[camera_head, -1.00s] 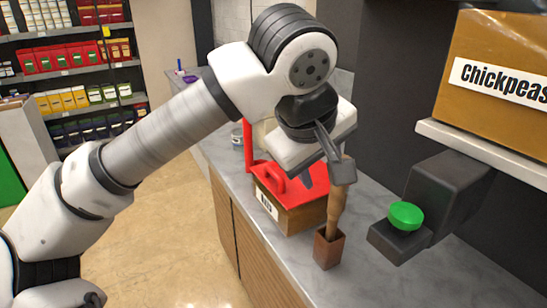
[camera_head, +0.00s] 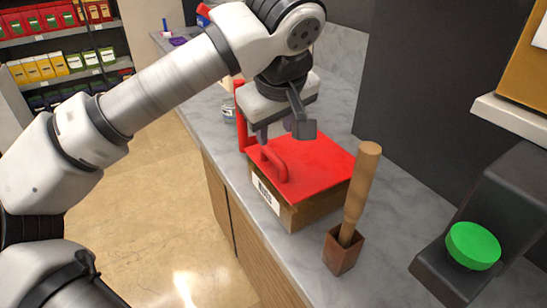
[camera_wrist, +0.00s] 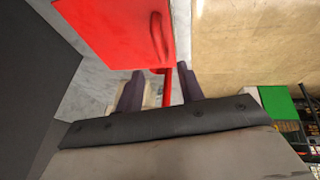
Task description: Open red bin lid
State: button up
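The red bin lid (camera_head: 315,160) lies flat and closed on a wooden bin (camera_head: 318,208) with a white label, on the counter. A red loop handle (camera_head: 274,164) stands near the lid's left edge. The lid (camera_wrist: 110,25) and its handle (camera_wrist: 156,36) also show at the top of the wrist view. My gripper (camera_head: 283,133) is above the lid's back left part in the head view. In the wrist view its two fingers (camera_wrist: 160,90) are spread apart, with a red upright part (camera_wrist: 167,86) visible between them. I see nothing held.
A wooden pestle-like tool (camera_head: 359,190) stands in a small brown holder (camera_head: 343,252) close to the bin's front right. A dark dispenser with a green button (camera_head: 472,245) is at right. A red upright bar (camera_head: 241,113) stands behind the lid's left corner.

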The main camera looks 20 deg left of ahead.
aim_at(273, 155)
jog(key=b+x, duration=0.3)
jog(key=x, duration=0.6)
jog(key=shift+r+b, duration=0.1)
jog(key=shift+b, duration=0.3)
grip_shut()
